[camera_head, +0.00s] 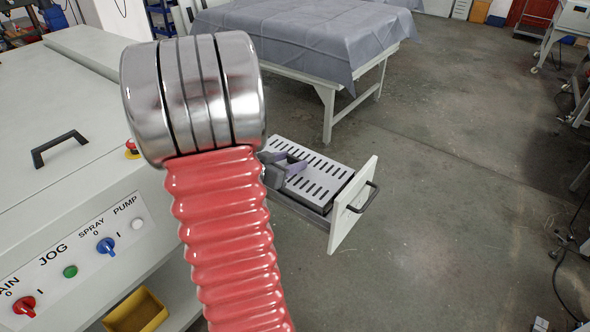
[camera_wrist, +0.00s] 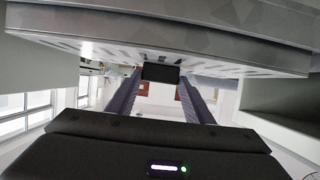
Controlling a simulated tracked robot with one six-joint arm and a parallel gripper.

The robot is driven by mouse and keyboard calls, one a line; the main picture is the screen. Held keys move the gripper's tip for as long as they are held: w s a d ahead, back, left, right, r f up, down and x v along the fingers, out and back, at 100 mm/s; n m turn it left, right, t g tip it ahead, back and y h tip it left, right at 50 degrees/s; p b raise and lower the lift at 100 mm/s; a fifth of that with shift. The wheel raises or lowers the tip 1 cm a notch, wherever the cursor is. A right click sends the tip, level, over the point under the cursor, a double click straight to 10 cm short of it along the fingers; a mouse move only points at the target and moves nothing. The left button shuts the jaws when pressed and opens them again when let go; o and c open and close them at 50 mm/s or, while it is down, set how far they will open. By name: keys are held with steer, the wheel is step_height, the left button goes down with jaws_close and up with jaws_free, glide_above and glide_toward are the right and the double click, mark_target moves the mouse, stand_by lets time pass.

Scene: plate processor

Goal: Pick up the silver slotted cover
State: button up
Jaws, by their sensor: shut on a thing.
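The silver slotted cover (camera_head: 322,178) is a flat plate with rows of dark slots. It lies level at the open drawer, behind the drawer's white front, and whether it rests there or is slightly raised cannot be told. My gripper (camera_head: 292,172) is at the cover's left part, partly hidden behind my red arm. In the wrist view, the cover (camera_wrist: 90,48) spans the top of the picture. The fingers of my gripper (camera_wrist: 160,82) reach up to it and are shut on it at a small dark block. The exact contact is hard to see.
The white drawer front (camera_head: 352,205) has a dark handle (camera_head: 366,197). The white machine (camera_head: 60,190) with knobs and a yellow bin (camera_head: 135,312) is on the left. A cloth-covered table (camera_head: 290,35) stands behind.

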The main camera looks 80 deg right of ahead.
steer(key=c, duration=0.4)
steer(key=shift+r, duration=0.2)
steer(key=shift+c, duration=0.2)
step_height(320, 180, up, 18)
stand_by(0.3)
steer(key=shift+f, duration=0.15)
stand_by(0.4)
